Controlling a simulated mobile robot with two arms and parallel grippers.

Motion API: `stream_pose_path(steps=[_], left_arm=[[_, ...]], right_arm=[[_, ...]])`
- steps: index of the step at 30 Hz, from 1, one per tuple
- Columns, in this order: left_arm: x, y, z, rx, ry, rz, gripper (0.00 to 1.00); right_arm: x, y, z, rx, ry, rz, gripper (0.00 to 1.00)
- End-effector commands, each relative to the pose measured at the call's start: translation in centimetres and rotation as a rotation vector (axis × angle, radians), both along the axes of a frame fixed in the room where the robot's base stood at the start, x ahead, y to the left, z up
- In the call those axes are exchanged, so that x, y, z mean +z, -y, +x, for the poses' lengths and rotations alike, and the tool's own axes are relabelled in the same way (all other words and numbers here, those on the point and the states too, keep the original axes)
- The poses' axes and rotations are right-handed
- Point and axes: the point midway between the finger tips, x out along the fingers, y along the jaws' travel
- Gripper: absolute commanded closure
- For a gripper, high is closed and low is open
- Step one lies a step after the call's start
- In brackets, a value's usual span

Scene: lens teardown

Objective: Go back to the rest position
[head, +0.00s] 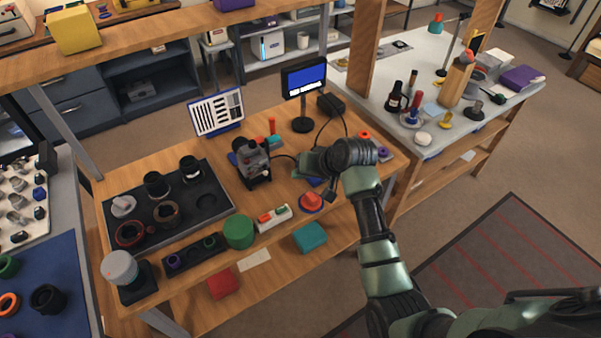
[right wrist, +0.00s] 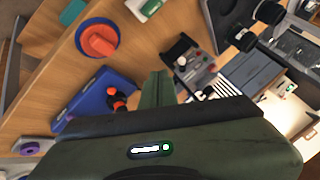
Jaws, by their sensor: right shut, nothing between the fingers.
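My right arm (head: 378,245) reaches in from the lower right of the head view over the wooden workbench (head: 275,165). My right gripper (head: 308,161) is above the right part of that bench, pointing left towards a small dark device (head: 252,162). In the right wrist view my gripper's fingers (right wrist: 158,88) are together with nothing between them. They appear above the bench, near a blue object (right wrist: 95,105) and a red knob on a blue base (right wrist: 98,40). My left gripper is in neither view.
The red knob on its blue base (head: 311,203) stands below my right gripper. A screen on a stand (head: 304,80) and a white chart (head: 217,112) stand behind. A dark tray (head: 215,221) with several lens parts lies left. A white table (head: 440,85) with bottles stands right.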

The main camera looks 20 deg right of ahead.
Motion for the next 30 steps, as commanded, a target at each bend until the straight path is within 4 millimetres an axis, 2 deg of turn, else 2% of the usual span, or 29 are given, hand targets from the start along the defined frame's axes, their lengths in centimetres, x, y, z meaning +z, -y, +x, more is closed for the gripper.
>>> stream_pose_path(steps=[10,14,17,21,24,30], left_arm=[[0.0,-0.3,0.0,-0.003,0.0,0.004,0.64],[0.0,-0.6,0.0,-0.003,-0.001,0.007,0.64],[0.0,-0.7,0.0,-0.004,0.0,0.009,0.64],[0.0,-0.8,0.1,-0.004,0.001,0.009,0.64],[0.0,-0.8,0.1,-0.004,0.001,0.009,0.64],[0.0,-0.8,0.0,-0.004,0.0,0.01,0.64]], right_arm=[[-0.1,0.0,0.0,0.0,0.0,-0.001,1.0],[-1.2,0.7,-1.9,0.007,-0.014,-0.035,1.0],[-3.3,1.8,-6.0,0.029,-0.042,-0.109,1.0],[-5.6,3.7,-14.3,0.087,-0.093,-0.247,1.0],[-6.1,4.4,-19.3,0.131,-0.123,-0.323,1.0],[-5.8,5.2,-25.9,0.194,-0.163,-0.409,1.0]])
